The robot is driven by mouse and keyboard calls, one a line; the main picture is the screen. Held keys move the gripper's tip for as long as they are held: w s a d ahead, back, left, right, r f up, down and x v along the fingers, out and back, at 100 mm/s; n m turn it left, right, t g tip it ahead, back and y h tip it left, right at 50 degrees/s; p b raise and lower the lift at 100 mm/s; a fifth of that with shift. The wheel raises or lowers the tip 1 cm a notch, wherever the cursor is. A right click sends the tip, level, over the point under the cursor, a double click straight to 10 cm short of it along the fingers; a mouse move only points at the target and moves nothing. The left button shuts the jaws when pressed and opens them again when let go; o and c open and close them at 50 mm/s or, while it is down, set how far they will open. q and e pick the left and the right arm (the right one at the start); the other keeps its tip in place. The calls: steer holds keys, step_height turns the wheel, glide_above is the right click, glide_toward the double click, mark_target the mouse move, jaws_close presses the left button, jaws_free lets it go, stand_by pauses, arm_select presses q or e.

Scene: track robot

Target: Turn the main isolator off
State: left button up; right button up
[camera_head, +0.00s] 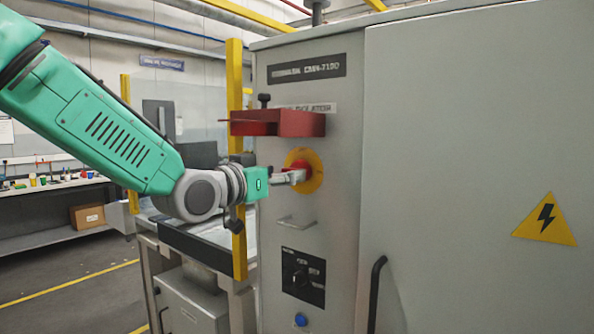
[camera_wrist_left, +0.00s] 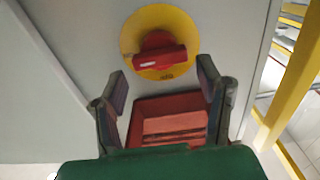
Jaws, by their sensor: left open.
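The main isolator is a red handle (camera_head: 302,167) on a round yellow plate (camera_head: 317,172) on the grey cabinet front. In the left wrist view the red handle (camera_wrist_left: 160,57) lies roughly level across the yellow plate (camera_wrist_left: 133,34). My left gripper (camera_head: 291,178) is in front of the plate and hides part of the handle. In the left wrist view its two fingers (camera_wrist_left: 162,82) are spread, with the handle showing just beyond the tips. I cannot tell whether they touch it. My right gripper is not in view.
A red cover (camera_head: 285,123) juts out just above the isolator. Below are a small metal bracket (camera_head: 296,222), a black selector panel (camera_head: 303,279) and a blue button (camera_head: 301,320). A black door handle (camera_head: 376,292) is lower right. A yellow post (camera_head: 236,90) stands beside my wrist.

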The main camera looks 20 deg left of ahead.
mark_target(295, 168)
arm_select(q)
steer(key=x, duration=0.4)
steer(key=shift+w, duration=0.4)
steer(key=c, duration=0.9)
steer(key=shift+o, duration=0.2)
